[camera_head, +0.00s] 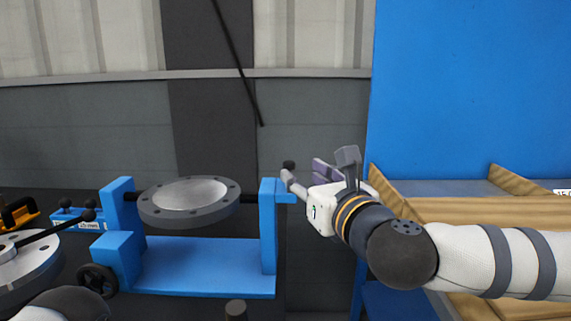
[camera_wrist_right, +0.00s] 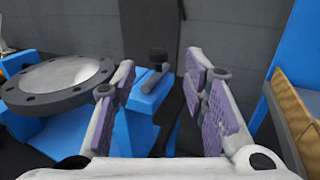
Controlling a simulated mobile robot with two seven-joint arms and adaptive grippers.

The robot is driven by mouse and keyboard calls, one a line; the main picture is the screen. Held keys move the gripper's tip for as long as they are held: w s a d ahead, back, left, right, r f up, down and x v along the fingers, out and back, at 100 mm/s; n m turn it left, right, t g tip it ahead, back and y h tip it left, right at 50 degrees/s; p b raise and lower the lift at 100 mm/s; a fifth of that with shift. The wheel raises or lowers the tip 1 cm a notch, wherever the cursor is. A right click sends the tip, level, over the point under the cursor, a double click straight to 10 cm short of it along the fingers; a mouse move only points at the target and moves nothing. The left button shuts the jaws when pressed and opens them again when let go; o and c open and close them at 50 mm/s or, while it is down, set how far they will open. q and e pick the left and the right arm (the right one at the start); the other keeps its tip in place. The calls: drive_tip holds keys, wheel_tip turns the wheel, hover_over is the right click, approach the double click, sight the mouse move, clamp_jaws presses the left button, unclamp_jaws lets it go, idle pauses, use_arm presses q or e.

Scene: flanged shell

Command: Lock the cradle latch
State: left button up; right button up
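The blue cradle (camera_head: 205,265) stands at the lower left of centre in the head view and holds a grey flanged disc (camera_head: 190,200) between its two uprights. The latch, with a black knob (camera_head: 289,165), is at the top of the cradle's right upright. In the right wrist view, the black knob (camera_wrist_right: 158,56) and the blue latch block (camera_wrist_right: 150,95) show between and beyond the finger pads. My right gripper (camera_head: 318,172) is just right of the latch, open, with nothing between its purple pads. Whether a finger touches the latch is unclear. My left gripper is out of view.
A wooden-sided bin (camera_head: 450,210) and a tall blue panel (camera_head: 470,80) stand to the right. At the left are another flanged disc (camera_head: 40,270) and a small blue labelled block (camera_head: 75,218). A black handwheel (camera_head: 97,280) sits at the cradle's left end.

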sight(291, 167)
drive_tip(key=x, duration=0.7)
drive_tip(key=shift+a, duration=0.1)
drive_tip(key=shift+c, duration=0.6)
clamp_jaws()
